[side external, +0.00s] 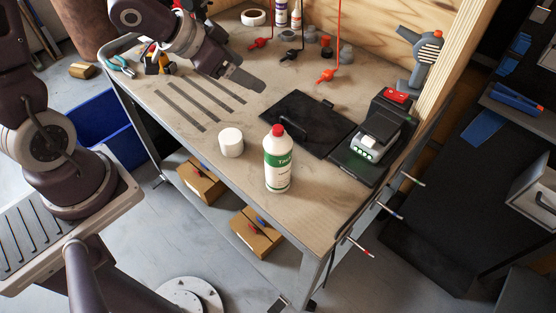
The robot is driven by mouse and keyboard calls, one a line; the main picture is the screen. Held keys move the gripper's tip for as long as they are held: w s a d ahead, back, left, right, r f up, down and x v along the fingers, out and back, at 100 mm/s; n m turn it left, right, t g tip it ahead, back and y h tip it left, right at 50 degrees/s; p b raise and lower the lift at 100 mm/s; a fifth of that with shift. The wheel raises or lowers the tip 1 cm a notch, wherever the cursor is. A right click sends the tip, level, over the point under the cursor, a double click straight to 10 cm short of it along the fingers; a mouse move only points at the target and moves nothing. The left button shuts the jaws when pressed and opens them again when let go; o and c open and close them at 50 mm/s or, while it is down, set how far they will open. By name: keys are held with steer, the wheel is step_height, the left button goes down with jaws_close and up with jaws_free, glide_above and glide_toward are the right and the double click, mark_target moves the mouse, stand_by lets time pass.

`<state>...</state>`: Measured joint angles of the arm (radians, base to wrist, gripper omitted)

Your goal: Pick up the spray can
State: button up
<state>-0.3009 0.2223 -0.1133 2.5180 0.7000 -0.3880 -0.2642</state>
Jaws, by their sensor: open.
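A white bottle-like can (278,172) with a green label band and a red cap stands upright near the front edge of the workbench. Two slimmer containers stand at the back, one with a purple label (281,12) and one white and red (296,15); their tops are cut off by the picture edge. I cannot tell for certain which of these is the spray can. My gripper (250,82) is above the back left of the bench, behind and left of the green-labelled can and apart from it. It is open, and nothing shows between its fingers.
A white cylinder (231,142) stands left of the green-labelled can. A black mat (300,118) and a charger-like device (372,140) lie to the right. Clamps with red wires (326,75) are behind. Pliers (120,66) sit at the far left.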

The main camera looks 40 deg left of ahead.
mark_target(269, 135)
steer(key=s+d+f+m+h, duration=0.1)
steer(key=d+f+h, duration=0.1)
steer(key=d+h, duration=0.1)
steer(key=s+d+f+m+h, duration=0.1)
steer(key=s+d+f+h, duration=0.1)
steer(key=d+h, duration=0.2)
steer(key=s+d+f+m+h, duration=0.1)
steer(key=s+d+f+h, duration=0.1)
steer(key=d+h, duration=0.1)
steer(key=shift+d+f+t+h, duration=0.3)
steer(key=shift+d+f+h, duration=0.1)
steer(key=shift+h, duration=0.1)
steer(key=w+d+f+m, duration=0.1)
steer(key=f, duration=0.1)
steer(key=d+f+m+g+y, duration=0.1)
steer(key=d+f+m, duration=0.1)
steer(key=f, duration=0.1)
steer(key=w+d+f+m, duration=0.1)
steer(key=d+f+m, duration=0.1)
steer(key=shift+w+f+g+y, duration=0.15)
steer(key=shift+w+g+y, duration=0.15)
steer(key=shift+g, duration=0.1)
jaws_close()
